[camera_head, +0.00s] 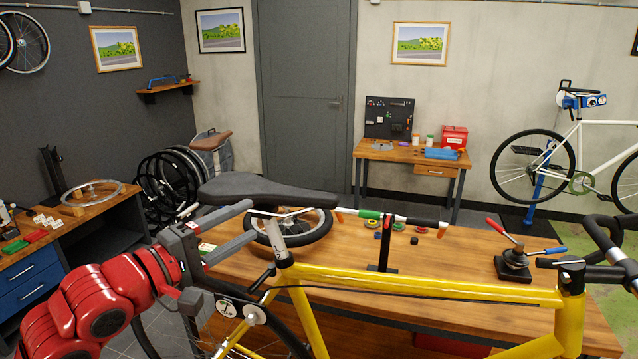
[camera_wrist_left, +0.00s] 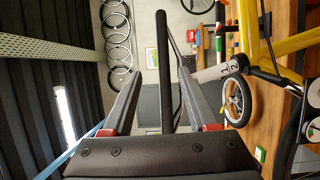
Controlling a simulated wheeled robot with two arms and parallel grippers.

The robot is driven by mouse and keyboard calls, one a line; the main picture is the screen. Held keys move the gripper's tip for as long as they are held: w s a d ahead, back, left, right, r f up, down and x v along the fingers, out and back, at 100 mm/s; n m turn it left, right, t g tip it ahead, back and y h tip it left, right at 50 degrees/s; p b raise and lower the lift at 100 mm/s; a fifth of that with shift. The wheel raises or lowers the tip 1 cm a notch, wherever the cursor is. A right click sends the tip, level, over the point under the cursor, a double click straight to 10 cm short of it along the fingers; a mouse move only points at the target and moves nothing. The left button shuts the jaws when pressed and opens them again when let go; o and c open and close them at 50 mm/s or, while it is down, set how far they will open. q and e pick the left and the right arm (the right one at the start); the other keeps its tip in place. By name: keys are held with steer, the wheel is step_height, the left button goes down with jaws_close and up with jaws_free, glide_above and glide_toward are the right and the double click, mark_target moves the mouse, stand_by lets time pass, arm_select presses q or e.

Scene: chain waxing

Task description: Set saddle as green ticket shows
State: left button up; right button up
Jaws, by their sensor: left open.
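The black saddle (camera_head: 265,190) sits on a silver seatpost (camera_head: 276,238) in the yellow bike frame (camera_head: 420,284). My left gripper (camera_head: 252,219) is at the saddle's rear, its fingers open. In the left wrist view a long dark strip, apparently the saddle (camera_wrist_left: 163,60) edge-on, runs between the fingers, apart from both. The seatpost there (camera_wrist_left: 220,72) carries number marks, of which 1 and 2 show. A green card (camera_head: 16,247) lies on the left bench beside a red one (camera_head: 38,236); I cannot read it. My right gripper is not seen.
The wooden table (camera_head: 470,250) behind the bike holds a wheel (camera_head: 318,232), small coloured parts and a black tool base (camera_head: 514,266) with red and blue handles. The handlebar (camera_head: 610,240) is at the right. The left bench (camera_head: 90,212) stands close to my left arm.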

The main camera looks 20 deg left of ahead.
mark_target(310, 192)
arm_select(q)
steer(key=p+x, duration=0.1)
steer(key=x, duration=0.4)
steer(key=p+x, duration=0.2)
steer(key=x, duration=0.4)
steer(key=p+x, duration=0.2)
steer(key=x, duration=0.4)
steer(key=shift+s+d+f, duration=0.15)
steer(key=shift+d+f, duration=0.1)
steer(key=shift+f, duration=0.15)
jaws_close()
stand_by(0.8)
